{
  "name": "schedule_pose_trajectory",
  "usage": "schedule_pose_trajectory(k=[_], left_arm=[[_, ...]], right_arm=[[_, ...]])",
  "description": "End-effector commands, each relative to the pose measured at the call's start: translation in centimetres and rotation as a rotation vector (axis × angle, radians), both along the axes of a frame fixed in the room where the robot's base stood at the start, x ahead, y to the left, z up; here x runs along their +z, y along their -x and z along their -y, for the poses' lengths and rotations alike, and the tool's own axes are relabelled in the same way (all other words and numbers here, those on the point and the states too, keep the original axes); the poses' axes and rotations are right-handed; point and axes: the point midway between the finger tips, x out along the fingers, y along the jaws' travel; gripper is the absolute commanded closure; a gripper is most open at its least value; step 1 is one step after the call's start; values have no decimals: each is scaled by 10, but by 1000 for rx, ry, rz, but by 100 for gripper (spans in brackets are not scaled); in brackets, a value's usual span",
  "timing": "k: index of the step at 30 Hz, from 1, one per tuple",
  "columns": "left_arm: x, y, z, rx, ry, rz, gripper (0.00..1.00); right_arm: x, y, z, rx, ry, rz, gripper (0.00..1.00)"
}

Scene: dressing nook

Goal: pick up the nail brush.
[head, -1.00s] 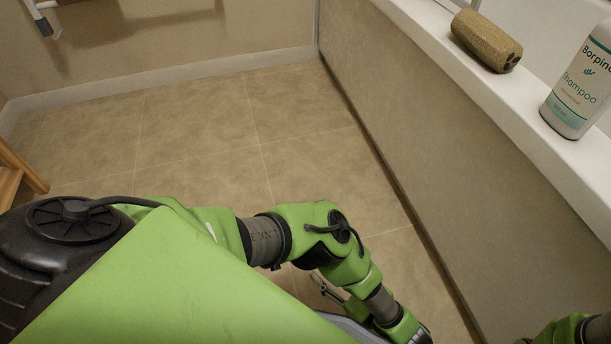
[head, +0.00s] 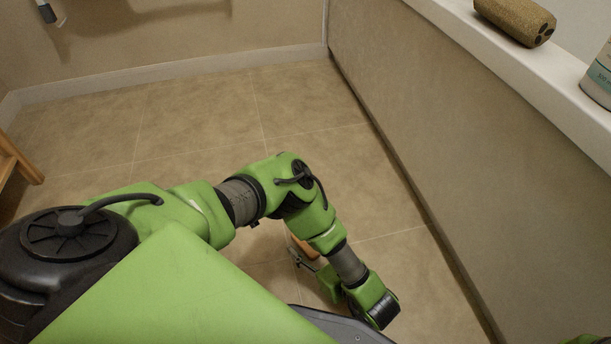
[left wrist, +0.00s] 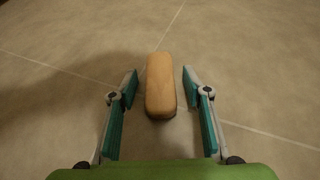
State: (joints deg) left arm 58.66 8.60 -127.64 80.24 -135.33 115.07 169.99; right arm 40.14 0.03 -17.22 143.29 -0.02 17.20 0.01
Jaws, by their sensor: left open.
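The nail brush (left wrist: 160,84) has a tan, wooden-looking oblong back with rounded ends and lies on the tiled floor. In the left wrist view it appears between the two teal-padded fingers of my left gripper (left wrist: 159,78), with a gap on each side. The gripper is open and empty, pointing down at the brush; its height above it is hard to tell. In the head view a small orange-brown part of the brush (head: 304,246) shows beside my left gripper (head: 301,259), mostly hidden by my arm. My right gripper is not in view.
A pale ledge (head: 490,50) on a beige side panel runs along the right. On it are a brown cylindrical object (head: 513,20) and a partly cut-off shampoo bottle (head: 601,82). A wooden leg (head: 18,160) stands at the left edge. The floor between is clear.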

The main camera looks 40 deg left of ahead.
Motion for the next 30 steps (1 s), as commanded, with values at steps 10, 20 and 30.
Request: schedule_pose_trajectory(k=[10, 20, 30], left_arm=[[0, -1, -1, 0, 0, 0, 76], [0, -1, -1, 0, -1, 0, 97], [14, -12, 1, 2, -1, 3, 97]], right_arm=[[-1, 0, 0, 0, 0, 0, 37], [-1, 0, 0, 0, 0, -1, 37], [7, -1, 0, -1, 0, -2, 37]])
